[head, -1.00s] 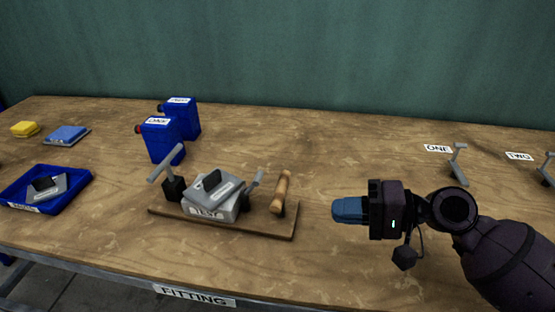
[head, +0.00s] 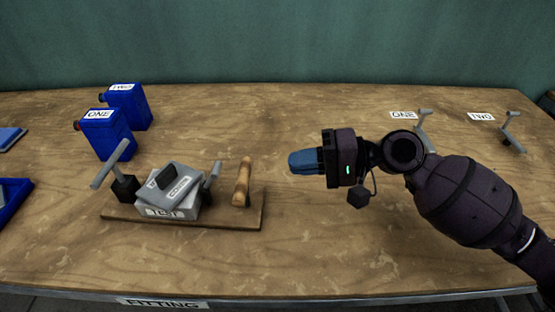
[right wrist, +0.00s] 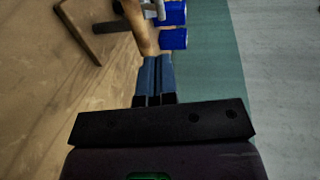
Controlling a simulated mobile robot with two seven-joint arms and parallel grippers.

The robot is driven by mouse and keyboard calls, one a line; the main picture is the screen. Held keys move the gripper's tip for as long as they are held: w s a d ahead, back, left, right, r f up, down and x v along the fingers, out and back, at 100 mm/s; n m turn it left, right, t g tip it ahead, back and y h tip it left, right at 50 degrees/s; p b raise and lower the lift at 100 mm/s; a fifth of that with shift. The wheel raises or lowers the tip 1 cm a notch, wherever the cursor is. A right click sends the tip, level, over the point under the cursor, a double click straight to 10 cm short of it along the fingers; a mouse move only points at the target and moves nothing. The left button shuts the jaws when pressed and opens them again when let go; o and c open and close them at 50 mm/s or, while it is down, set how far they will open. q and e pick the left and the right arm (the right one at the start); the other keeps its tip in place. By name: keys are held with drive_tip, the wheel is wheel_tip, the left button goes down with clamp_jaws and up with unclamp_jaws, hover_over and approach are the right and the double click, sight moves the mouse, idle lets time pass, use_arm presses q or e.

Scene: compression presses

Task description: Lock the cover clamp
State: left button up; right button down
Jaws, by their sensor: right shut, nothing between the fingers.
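The press fixture stands on a wooden base board (head: 225,219) at the middle left of the bench. On it sits a grey block labelled TEST (head: 165,211) with a grey cover (head: 178,187) on top, lying at an angle. A grey clamp lever (head: 210,184) stands at the cover's right side, tilted. A wooden handle (head: 243,182) stands right of it, and a T-shaped grey lever on a black post (head: 124,187) is at the left. My right gripper (head: 291,162) is shut and empty, right of the wooden handle and apart from it. Its blue fingers (right wrist: 154,78) are together in the right wrist view. My left gripper is not in view.
Two blue canisters (head: 107,134) labelled ONE and TWO stand behind the fixture. Grey levers stand by the ONE label (head: 403,115) and TWO label (head: 480,117) at the right. A blue tray (head: 12,198) is at the left edge. The bench front centre is clear.

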sight(220, 168)
drive_tip(key=x, duration=1.1)
drive_tip(key=shift+a, duration=0.1)
drive_tip(key=shift+p+x, duration=0.3)
drive_tip(key=shift+x, duration=0.5)
drive_tip(key=shift+w, duration=0.1)
